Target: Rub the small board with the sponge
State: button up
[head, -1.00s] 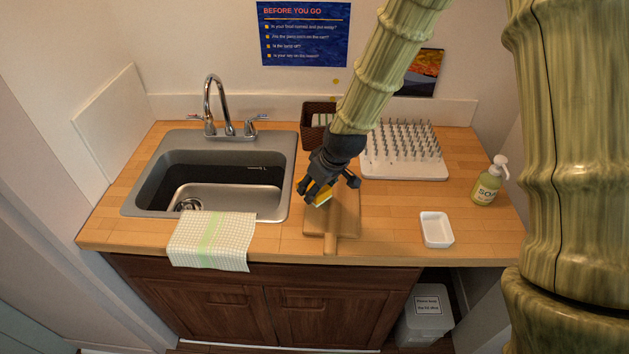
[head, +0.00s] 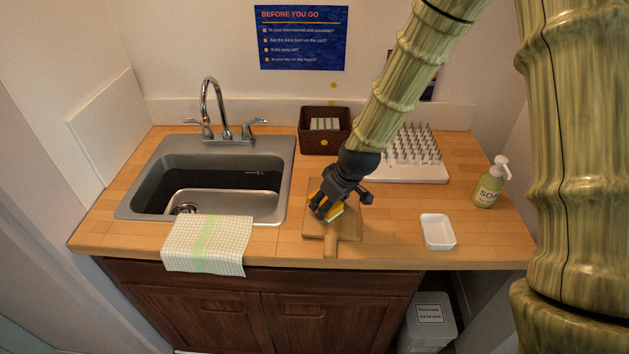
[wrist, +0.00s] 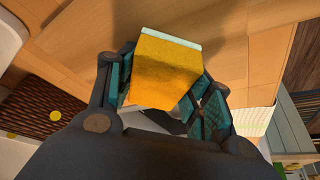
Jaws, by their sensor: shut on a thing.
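The small board (head: 318,226) is a wooden paddle shape lying flat on the counter, its handle toward the front edge. My gripper (head: 325,211) is over the board and shut on the yellow sponge (head: 336,211). In the wrist view the sponge (wrist: 165,75) sits between my gripper's fingers (wrist: 160,95), with a pale layer along its far edge. The sponge is at or just above the board; I cannot tell whether they touch. My gripper hides part of the board and sponge.
A sink (head: 160,170) with a faucet is at left, a checked towel (head: 207,245) over its front. A brown basket (head: 312,143), spiked drying rack (head: 425,172), soap bottle (head: 487,188) and white dish (head: 437,232) stand around the board. Bare counter lies right of the board.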

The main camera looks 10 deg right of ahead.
aim_at(311, 198)
jog(key=a, duration=0.2)
jog(key=w+a, duration=0.1)
jog(key=shift+a+r, duration=0.2)
jog(key=shift+r, duration=0.1)
jog(key=shift+w+a+r+p, duration=0.1)
jog(key=shift+a+r+p, duration=0.1)
jog(key=shift+p, duration=0.25)
jog(key=shift+w+r+p, duration=0.1)
jog(key=shift+r+p, duration=0.25)
jog(key=shift+r, duration=0.4)
notch_tip(311, 198, up, 2)
jog(key=shift+d+r+p, duration=0.1)
jog(key=shift+p, duration=0.7)
jog(key=shift+r+p, duration=1.3)
jog(key=shift+r, duration=0.5)
